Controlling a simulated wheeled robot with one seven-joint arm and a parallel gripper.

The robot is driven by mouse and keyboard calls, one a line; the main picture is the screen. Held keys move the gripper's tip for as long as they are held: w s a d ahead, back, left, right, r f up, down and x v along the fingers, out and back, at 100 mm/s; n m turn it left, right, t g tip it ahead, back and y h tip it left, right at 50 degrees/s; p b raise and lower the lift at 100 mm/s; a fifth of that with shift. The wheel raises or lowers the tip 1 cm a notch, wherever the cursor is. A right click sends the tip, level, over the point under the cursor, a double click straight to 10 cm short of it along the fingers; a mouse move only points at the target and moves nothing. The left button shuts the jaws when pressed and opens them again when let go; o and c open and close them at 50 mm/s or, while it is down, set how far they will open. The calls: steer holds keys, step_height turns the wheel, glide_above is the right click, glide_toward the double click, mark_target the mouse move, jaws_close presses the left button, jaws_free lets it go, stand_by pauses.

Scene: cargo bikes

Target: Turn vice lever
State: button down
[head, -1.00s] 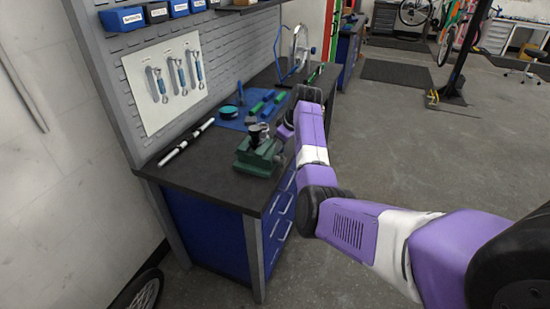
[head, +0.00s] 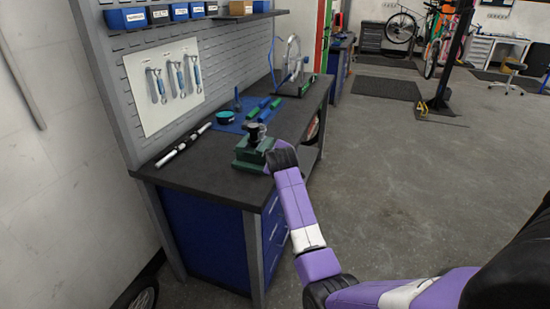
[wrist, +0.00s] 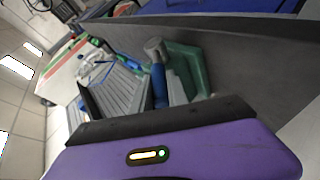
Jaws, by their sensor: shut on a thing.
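The green vice (head: 250,155) stands on the dark bench top near its front edge, with a dark round part on top. In the wrist view the vice (wrist: 188,66) shows as a green body right of centre. A blue-gripped lever with a grey end (wrist: 158,82) stands beside it, between my fingers. My gripper (wrist: 150,78) is shut on this lever, with a grey ribbed finger to its left. In the head view my wrist covers the front right side of the vice, so the fingers and lever are hard to make out there.
A blue mat (head: 236,124) with blue and green tools lies behind the vice. A black and white bar (head: 184,145) lies to the left. A wheel stand (head: 290,75) is at the bench's far end.

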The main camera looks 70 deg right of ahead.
steer(key=shift+a+f+h, duration=0.2)
steer(key=shift+f+h, duration=0.1)
steer(key=shift+f, duration=0.05)
stand_by(0.3)
steer(key=c, duration=1.3)
jaws_free()
steer(key=v, duration=0.8)
steer(key=shift+b, duration=0.4)
steer(key=shift+d, duration=0.1)
